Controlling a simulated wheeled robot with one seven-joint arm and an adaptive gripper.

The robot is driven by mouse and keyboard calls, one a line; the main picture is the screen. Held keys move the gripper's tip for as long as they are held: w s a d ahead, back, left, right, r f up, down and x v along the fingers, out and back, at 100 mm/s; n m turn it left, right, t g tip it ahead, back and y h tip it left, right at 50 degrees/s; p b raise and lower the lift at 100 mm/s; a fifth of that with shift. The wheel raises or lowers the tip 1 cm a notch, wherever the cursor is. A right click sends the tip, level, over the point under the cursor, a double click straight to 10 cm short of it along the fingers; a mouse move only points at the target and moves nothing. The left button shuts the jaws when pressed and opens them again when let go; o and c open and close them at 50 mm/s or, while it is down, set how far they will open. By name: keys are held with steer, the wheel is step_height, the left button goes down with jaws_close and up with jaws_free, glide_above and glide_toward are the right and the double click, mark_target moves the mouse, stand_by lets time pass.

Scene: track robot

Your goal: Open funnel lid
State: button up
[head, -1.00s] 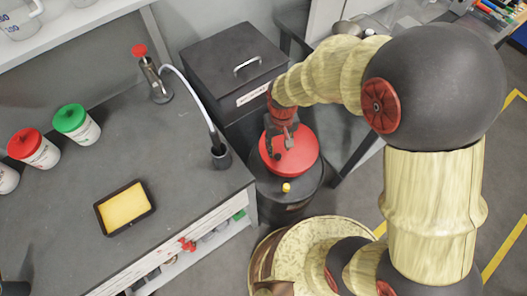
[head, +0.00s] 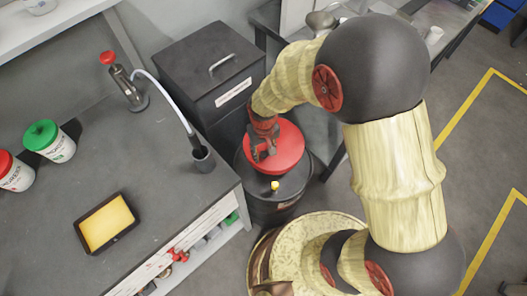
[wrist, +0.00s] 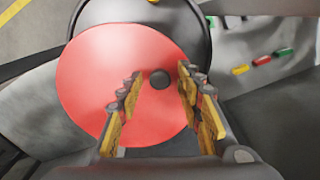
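The red round funnel lid (head: 287,143) sits on top of a black drum (head: 276,207) beside the bench. In the wrist view the lid (wrist: 90,75) fills the middle, with a small dark knob (wrist: 160,79) on its face. The drum's dark rim (wrist: 190,28) shows behind the lid. My gripper (head: 262,153) is over the left part of the lid in the head view. In the wrist view my gripper (wrist: 159,80) is open, with its yellow-padded fingers on either side of the knob. I cannot tell whether they touch it.
A yellow knob (head: 275,185) sits on the drum's front edge. A black bin (head: 208,75) with a handle stands behind. Floor at right is clear.

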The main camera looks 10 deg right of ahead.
steer(key=shift+c, duration=1.2)
jaws_close()
